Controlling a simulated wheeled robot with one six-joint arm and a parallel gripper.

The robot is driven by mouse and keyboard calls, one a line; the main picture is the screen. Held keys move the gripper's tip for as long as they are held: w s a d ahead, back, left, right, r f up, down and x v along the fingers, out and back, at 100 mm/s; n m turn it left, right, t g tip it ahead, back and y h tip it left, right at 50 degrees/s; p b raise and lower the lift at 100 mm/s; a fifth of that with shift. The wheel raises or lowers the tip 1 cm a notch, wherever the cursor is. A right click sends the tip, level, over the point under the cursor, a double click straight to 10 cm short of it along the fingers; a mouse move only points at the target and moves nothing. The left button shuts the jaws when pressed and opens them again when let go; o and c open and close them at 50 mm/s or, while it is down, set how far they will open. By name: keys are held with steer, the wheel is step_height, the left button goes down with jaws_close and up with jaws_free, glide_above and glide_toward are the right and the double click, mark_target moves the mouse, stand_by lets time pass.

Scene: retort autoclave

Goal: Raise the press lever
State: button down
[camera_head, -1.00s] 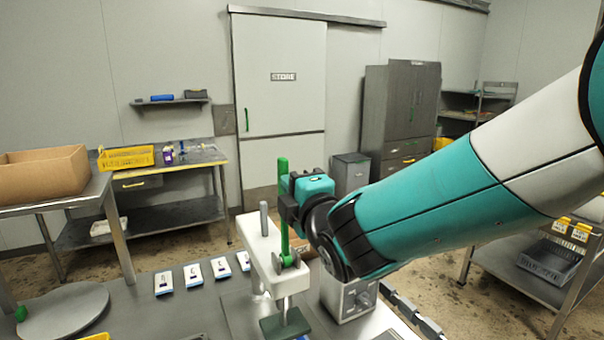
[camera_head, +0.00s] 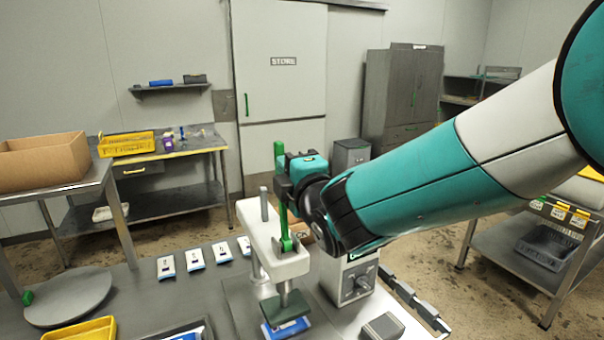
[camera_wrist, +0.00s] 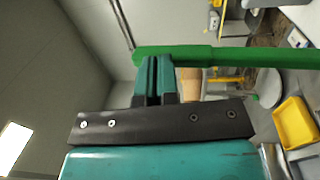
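The press (camera_head: 270,236) stands on the bench, with a pale body and a dark green pressing plate (camera_head: 285,308). Its green lever (camera_head: 279,153) stands nearly upright, leaning slightly left at the top. A blue and white pouch (camera_head: 287,329) lies under the plate; I cannot tell whether they touch. My gripper (camera_head: 287,187) is at the lever's upper part, on its right side. In the wrist view my gripper's fingers (camera_wrist: 156,65) are close together and meet the side of the lever (camera_wrist: 225,56), which runs across their tips. They seem not to be wrapped around it.
Several pouches (camera_head: 194,259) lie in a row left of the press. A grey control box (camera_head: 349,280) stands close to its right. A round plate (camera_head: 68,299), a yellow bin (camera_head: 80,332) and a cardboard box (camera_head: 42,160) are at the left. A rack (camera_head: 540,250) stands at the right.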

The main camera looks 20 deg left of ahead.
steer(key=r+b+v, duration=0.3)
steer(key=b+v, duration=0.3)
steer(key=v, duration=0.7)
steer(key=shift+s+d, duration=0.25)
steer(key=shift+s, duration=0.2)
steer(key=shift+f, duration=0.1)
steer(key=s+d+f+m+g+h+b, duration=0.15)
steer(key=d+f+m+g+h, duration=0.45)
steer(key=d+f+m, duration=0.6)
steer(key=s+d+f+m+g+h, duration=0.1)
steer(key=s+d+f+m+g, duration=0.1)
steer(key=s, duration=0.6)
steer(key=s+d+f+m+g+h, duration=0.1)
steer(key=s+d+m+g, duration=0.4)
steer(key=s+d, duration=0.3)
steer(key=shift+s+d+f+g+h+b, duration=0.3)
steer(key=shift+s+d+f+g+b, duration=0.15)
steer(key=shift+g, duration=0.35)
steer(key=c, duration=1.8)
jaws_free()
steer(key=shift+a, duration=0.1)
steer(key=shift+c, duration=0.2)
